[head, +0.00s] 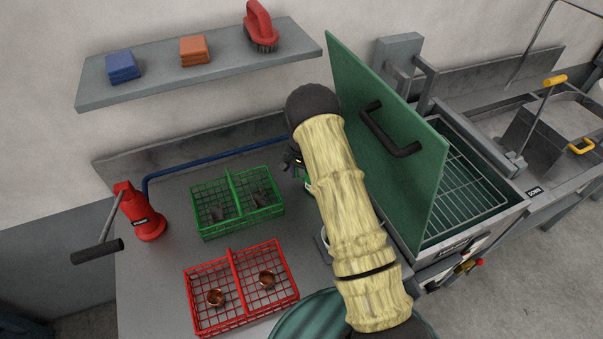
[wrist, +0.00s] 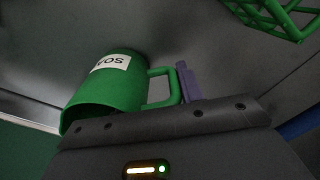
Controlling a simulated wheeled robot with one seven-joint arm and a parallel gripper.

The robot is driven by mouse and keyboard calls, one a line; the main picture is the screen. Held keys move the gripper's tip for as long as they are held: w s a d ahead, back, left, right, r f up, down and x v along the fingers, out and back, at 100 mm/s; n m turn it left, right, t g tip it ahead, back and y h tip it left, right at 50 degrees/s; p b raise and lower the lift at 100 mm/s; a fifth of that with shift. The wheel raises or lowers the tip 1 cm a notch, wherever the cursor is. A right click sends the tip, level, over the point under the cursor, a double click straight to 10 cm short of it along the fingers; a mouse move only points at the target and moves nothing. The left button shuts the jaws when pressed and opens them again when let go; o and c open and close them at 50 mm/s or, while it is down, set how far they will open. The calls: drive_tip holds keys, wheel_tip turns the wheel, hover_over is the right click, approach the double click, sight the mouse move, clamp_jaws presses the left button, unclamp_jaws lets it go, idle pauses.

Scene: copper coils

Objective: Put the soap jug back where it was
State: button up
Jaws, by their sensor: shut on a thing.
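The green soap jug (wrist: 100,92) shows in the wrist view with a white label, its letters upside down in the picture, and a loop handle. My gripper (wrist: 180,84) is shut on the jug's handle; one purple finger shows beside it. In the head view my arm hides most of the jug, and only a small green sliver (head: 307,184) shows beside my gripper (head: 298,165), right of the green basket. I cannot tell whether the jug's base touches the counter.
A green wire basket (head: 237,202) and a red wire basket (head: 241,285) with copper pieces stand on the grey counter (head: 160,285). A red pump (head: 148,220) is at left. A wall shelf (head: 225,62) holds two sponges and a brush. A raised green lid (head: 385,130) stands right of my arm.

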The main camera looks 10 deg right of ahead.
drive_tip(key=shift+f, duration=0.15)
drive_tip(key=o, duration=1.2)
drive_tip(key=shift+o, duration=0.2)
wheel_tip(320, 180, up, 12)
drive_tip(key=b, duration=0.3)
drive_tip(key=shift+s+d, duration=0.1)
